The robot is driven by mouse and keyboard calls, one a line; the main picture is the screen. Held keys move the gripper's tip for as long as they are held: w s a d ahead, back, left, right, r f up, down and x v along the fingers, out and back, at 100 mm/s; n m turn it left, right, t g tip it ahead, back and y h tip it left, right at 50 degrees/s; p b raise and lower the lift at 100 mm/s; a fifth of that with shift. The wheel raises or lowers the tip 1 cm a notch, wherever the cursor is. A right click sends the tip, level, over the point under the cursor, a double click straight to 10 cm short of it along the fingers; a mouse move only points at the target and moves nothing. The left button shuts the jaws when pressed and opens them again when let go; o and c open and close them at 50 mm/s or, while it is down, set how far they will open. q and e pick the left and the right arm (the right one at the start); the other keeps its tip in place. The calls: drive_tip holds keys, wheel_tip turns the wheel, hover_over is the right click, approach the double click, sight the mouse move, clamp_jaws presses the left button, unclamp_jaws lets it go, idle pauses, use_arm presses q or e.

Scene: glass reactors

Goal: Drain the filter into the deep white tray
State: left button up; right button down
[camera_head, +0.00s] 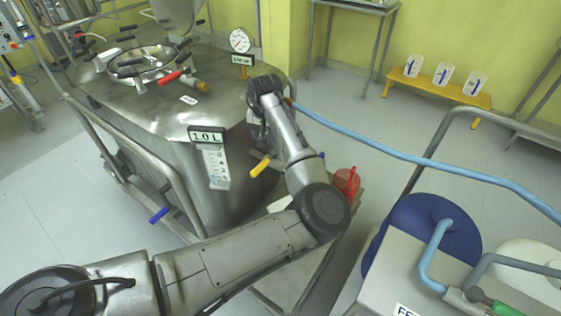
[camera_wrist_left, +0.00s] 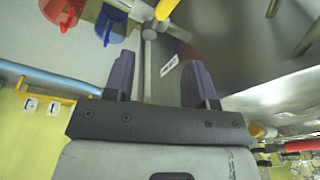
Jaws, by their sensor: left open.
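The filter is a large steel vessel (camera_head: 160,105) at the left in the head view, with a display reading 1.0 L (camera_head: 206,136). A yellow valve handle (camera_head: 260,166) and a blue handle (camera_head: 158,215) stick out low on it. My left gripper (camera_wrist_left: 158,82) is open in the wrist view, with a steel pipe and a yellow handle (camera_wrist_left: 166,8) beyond its fingertips. In the head view its arm reaches to the vessel's right side and its fingertips are hidden. The deep white tray is not clearly seen; a pale patch (camera_head: 280,203) shows behind my arm. My right gripper is not in view.
A red jug (camera_head: 347,182) stands right of my arm; it and a blue jug (camera_wrist_left: 110,22) show in the wrist view. A blue hose (camera_head: 400,155) crosses to the right. A blue drum (camera_head: 405,225) stands at right. Floor is bare toward the yellow bench (camera_head: 440,86).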

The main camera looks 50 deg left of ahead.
sight(260, 166)
use_arm(q)
drive_tip(key=f+m+b, duration=0.1)
drive_tip(key=f+b, duration=0.1)
drive_tip(key=f, duration=0.2)
drive_tip(key=s+a+f+m+g+b, duration=0.1)
drive_tip(key=f+b, duration=0.2)
drive_tip(key=f, duration=0.2)
drive_tip(key=s+f+m+b, duration=0.1)
drive_tip(key=f+m+b, duration=0.1)
drive_tip(key=f, duration=0.2)
drive_tip(key=shift+s+a+f+g, duration=0.1)
drive_tip(key=shift+a+f+g, duration=0.2)
drive_tip(key=shift+f, duration=0.1)
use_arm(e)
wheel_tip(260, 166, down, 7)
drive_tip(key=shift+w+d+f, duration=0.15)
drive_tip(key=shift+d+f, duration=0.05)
use_arm(q)
drive_tip(key=shift+c, duration=0.4)
drive_tip(key=c, duration=0.4)
clamp_jaws()
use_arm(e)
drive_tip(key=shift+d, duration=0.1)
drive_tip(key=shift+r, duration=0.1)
